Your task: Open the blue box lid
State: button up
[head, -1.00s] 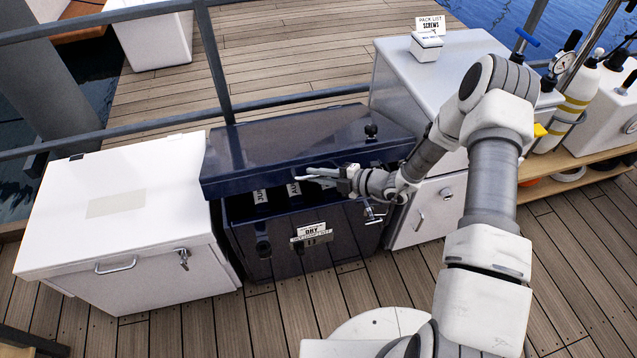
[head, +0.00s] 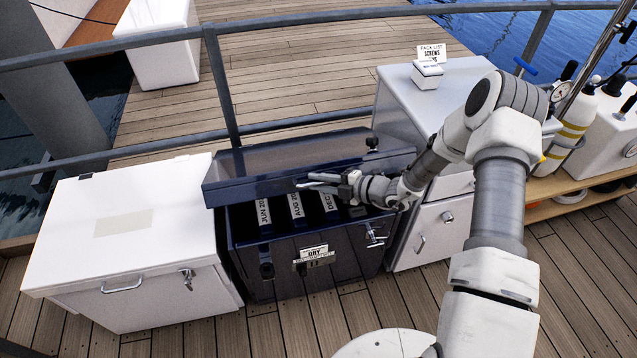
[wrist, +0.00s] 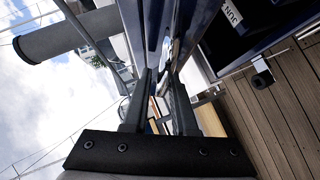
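The dark blue box (head: 340,258) stands on the deck between two white lockers. Its lid (head: 250,165) is raised and tilted, hinged at the back. Through the front gap, several dark binders (head: 297,207) with white labels such as JUN and AUG show inside. My gripper (head: 312,182) is at the lid's front edge, fingers pointing left with a gap between them. In the wrist view, the fingers (wrist: 160,95) stand apart with the lid (wrist: 160,25) just beyond their tips. I cannot tell the exact contact with the lid.
A white locker (head: 130,235) stands close on the left. A white cabinet (head: 425,215) stands on the right, with a small white box (head: 427,75) on top. A metal rail (head: 225,95) runs behind. Deck planks in front are clear.

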jog(key=shift+o, duration=1.1)
jog(key=shift+s, duration=0.1)
jog(key=p+v, duration=0.1)
jog(key=v, duration=1.6)
jog(key=shift+d, duration=0.15)
